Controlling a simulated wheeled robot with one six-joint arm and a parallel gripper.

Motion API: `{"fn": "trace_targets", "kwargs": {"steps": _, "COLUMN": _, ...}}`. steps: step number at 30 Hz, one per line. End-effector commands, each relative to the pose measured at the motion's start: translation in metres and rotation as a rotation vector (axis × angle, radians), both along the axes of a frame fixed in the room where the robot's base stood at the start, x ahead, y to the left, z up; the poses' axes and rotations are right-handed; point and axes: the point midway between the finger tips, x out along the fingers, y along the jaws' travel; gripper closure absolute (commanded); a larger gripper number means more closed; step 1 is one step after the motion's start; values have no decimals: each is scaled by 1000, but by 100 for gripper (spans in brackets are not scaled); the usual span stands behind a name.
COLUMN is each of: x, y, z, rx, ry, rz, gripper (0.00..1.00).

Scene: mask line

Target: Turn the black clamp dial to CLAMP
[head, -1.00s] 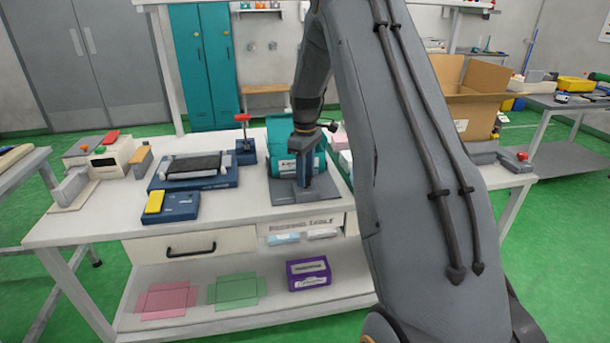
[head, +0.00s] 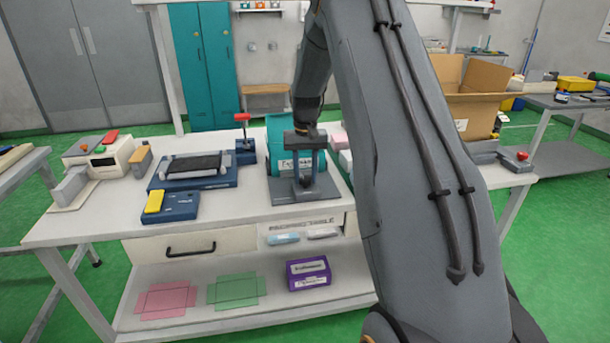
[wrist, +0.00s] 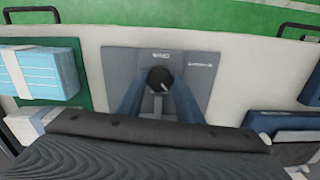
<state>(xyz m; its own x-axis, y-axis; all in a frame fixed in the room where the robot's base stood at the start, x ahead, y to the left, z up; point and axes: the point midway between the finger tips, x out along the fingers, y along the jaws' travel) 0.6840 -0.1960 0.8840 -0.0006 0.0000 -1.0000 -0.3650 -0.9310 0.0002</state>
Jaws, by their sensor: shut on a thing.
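The black clamp dial (wrist: 160,79) stands on a grey plate (wrist: 118,75) in the wrist view. A small pale mark shows on the dial's lower right. Small white lettering sits above the dial and to its right, too blurred to read surely. My gripper (wrist: 160,86) has its two blue-grey fingers on either side of the dial and is shut on it. In the head view my gripper (head: 304,180) points down at the grey plate (head: 287,196) near the bench's front edge; the dial is hidden there.
A teal box (head: 275,135) stands just behind my gripper. A blue fixture (head: 222,182) with a black pad and a red-knobbed post (head: 242,118) are to the left. An open cardboard box (head: 474,112) is at the right. My arm hides part of the bench.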

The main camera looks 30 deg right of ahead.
Motion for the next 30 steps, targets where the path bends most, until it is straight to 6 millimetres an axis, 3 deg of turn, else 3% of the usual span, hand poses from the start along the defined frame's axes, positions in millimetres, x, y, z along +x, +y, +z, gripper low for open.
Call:
{"fn": "trace_targets", "kwargs": {"steps": 18, "x": 1, "y": -1, "z": 2, "rx": -1, "ry": -4, "rz": -531, "gripper": 90}}
{"fn": "trace_targets", "kwargs": {"steps": 30, "x": 1, "y": 0, "z": 2, "rx": 0, "ry": -4, "rz": -689, "gripper": 90}}
